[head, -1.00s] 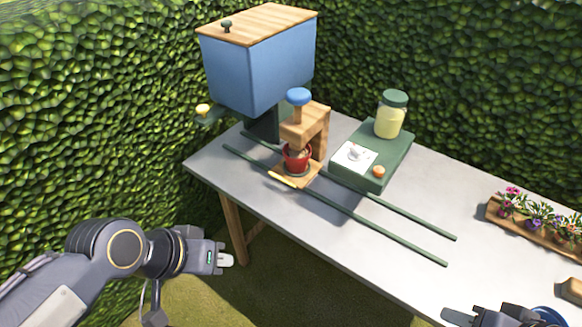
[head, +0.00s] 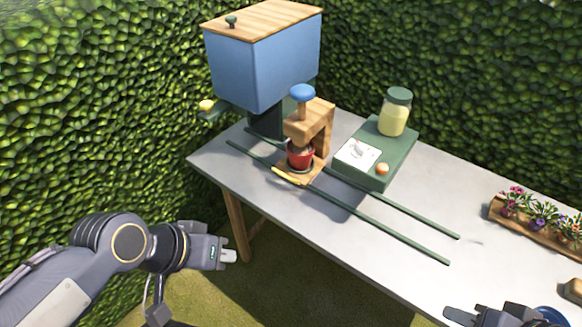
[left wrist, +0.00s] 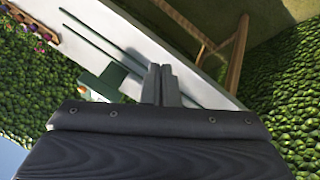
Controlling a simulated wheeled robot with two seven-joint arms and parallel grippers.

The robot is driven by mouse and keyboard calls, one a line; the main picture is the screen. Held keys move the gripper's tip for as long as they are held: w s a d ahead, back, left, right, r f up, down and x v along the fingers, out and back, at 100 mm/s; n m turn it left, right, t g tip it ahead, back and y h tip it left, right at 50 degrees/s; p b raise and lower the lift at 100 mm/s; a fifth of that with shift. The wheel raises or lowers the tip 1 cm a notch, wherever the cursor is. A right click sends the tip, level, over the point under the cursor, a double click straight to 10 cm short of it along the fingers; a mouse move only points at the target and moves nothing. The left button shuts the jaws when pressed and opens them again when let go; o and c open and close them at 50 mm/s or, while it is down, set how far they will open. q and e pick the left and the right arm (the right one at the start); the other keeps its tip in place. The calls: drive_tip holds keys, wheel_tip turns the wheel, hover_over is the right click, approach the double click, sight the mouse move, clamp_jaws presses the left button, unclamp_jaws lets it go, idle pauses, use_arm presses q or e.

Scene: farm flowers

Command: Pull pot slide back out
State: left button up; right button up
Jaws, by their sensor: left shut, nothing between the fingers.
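The pot slide (head: 289,176) is a small wooden plate with a yellow front edge, on two dark green rails (head: 396,231). A red pot (head: 300,159) stands on it, under a wooden press frame (head: 318,124) with a blue knob (head: 302,92). The frame partly hides the pot's top. My left gripper (head: 229,256) is shut and empty, off the table's front edge, left of and nearer than the slide. Its closed fingers also show in the left wrist view (left wrist: 161,84). My right gripper (head: 492,314) is partly cut off at the bottom right; its fingers are unclear.
A blue hopper (head: 255,65) with a wooden lid stands behind the press. A green box (head: 390,165) with a jar (head: 396,112) is to the right. A flower tray (head: 535,235) lies at the right edge. The rails' right stretch is clear.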

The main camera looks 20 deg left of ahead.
use_arm(q)
drive_tip(key=shift+o, duration=1.1)
drive_tip(key=shift+w+a+f, duration=0.15)
drive_tip(key=shift+w+f, duration=0.1)
drive_tip(key=o, duration=0.4)
drive_tip(key=w+a+f+n+b, duration=0.1)
drive_tip(key=w+a+f+n+t+y+b, duration=0.1)
drive_tip(key=w, duration=0.1)
drive_tip(key=w+a+f+b, duration=0.1)
drive_tip(key=w, duration=0.1)
drive_tip(key=shift+w+n+y+b, duration=0.1)
drive_tip(key=shift+n+y+b, duration=0.3)
drive_tip(key=shift+c, duration=0.2)
drive_tip(key=n+t+h+b, duration=0.3)
drive_tip(key=n+t+b, duration=0.55)
drive_tip(key=b, duration=0.45)
approach(284, 174)
drive_tip(key=shift+w+a+f+n+g, duration=0.15)
drive_tip(key=shift+w+f+g, duration=0.1)
drive_tip(key=shift+w, duration=0.2)
drive_tip(key=shift+w+d+f+n+g, duration=0.1)
drive_tip(key=shift+w+f+g, duration=0.15)
drive_tip(key=shift+w, duration=0.15)
drive_tip(key=shift+w+d+t, duration=0.25)
drive_tip(key=shift+w+d, duration=0.05)
drive_tip(key=shift+w, duration=0.15)
drive_tip(key=shift+n, duration=0.3)
drive_tip(key=x, duration=0.7)
drive_tip(key=shift+w+d, duration=0.15)
